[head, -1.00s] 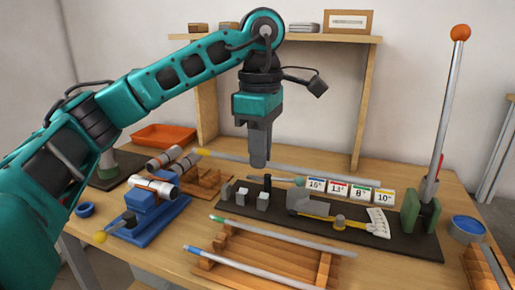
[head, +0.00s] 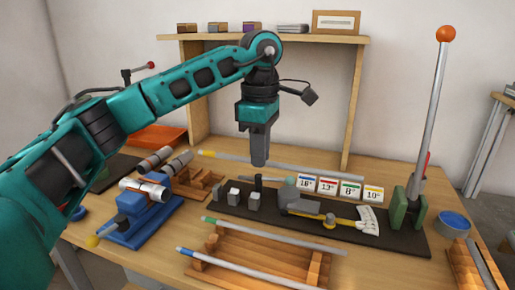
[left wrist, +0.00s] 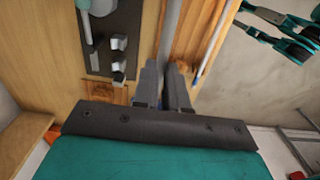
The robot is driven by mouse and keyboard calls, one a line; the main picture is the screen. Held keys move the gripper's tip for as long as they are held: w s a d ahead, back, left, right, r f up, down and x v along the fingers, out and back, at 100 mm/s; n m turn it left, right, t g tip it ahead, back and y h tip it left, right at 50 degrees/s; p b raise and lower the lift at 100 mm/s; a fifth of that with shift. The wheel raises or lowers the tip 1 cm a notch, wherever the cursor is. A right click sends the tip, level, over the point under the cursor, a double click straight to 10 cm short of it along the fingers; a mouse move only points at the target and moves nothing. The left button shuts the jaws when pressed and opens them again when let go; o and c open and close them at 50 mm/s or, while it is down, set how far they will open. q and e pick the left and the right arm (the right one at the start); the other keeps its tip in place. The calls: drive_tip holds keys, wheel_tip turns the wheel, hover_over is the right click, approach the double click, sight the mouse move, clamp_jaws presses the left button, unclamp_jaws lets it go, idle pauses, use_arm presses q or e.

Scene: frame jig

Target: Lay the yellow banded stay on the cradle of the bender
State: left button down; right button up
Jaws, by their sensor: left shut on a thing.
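My left gripper (head: 259,160) points down and is shut on the yellow banded stay (head: 325,172), a grey rod with a yellow band at its left end. In the left wrist view the stay (left wrist: 173,30) runs up from between the fingers (left wrist: 165,88). The bender has a dark base, small grey blocks at its left, a dial and a tall orange-knobbed lever. I cannot tell which part is the cradle. The stay appears apart from the bender.
A wooden rack (head: 318,270) in front holds a green-banded rod (head: 280,236) and a blue-banded rod (head: 240,266). Number cards (head: 327,186) stand behind the bender. A blue fixture (head: 140,218) is at left, and a blue tape roll (head: 453,223) at right.

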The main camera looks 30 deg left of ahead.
use_arm(q)
drive_tip(key=w+a+f+p, duration=0.2)
drive_tip(key=w+f+p, duration=0.1)
drive_tip(key=w, duration=0.5)
drive_tip(key=shift+w+f+p, duration=0.35)
drive_tip(key=shift+p, duration=0.15)
use_arm(e)
drive_tip(key=shift+r, duration=2.1)
